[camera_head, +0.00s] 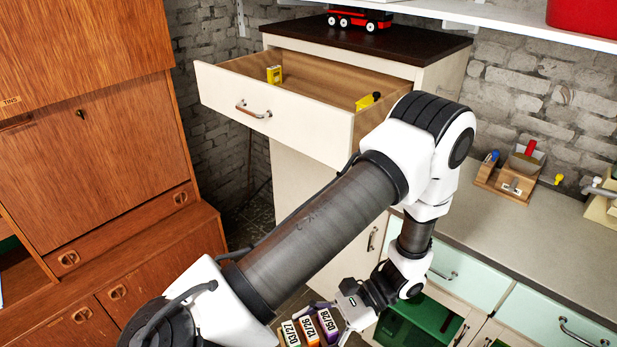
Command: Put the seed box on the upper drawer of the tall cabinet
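The seed box (310,334) shows at the bottom edge, with several colored packets marked with dates standing in it; its lower part is cut off. My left gripper (338,312) is at its right side and appears shut on it. The tall cabinet (302,183) stands behind my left arm, which hides part of its front. Its upper drawer (228,100) is pulled open, above and behind the gripper. A small yellow box (274,74) and a yellow-and-black item (367,101) lie in the drawer, with bare floor between them. My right gripper is out of view.
A red toy truck (360,19) stands on the cabinet's dark top. A wooden wall unit (90,150) stands at the left. A grey counter (540,235) at the right holds a wooden organizer (507,180). A white shelf (500,20) runs above it. My raised elbow is close to the drawer's right front corner.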

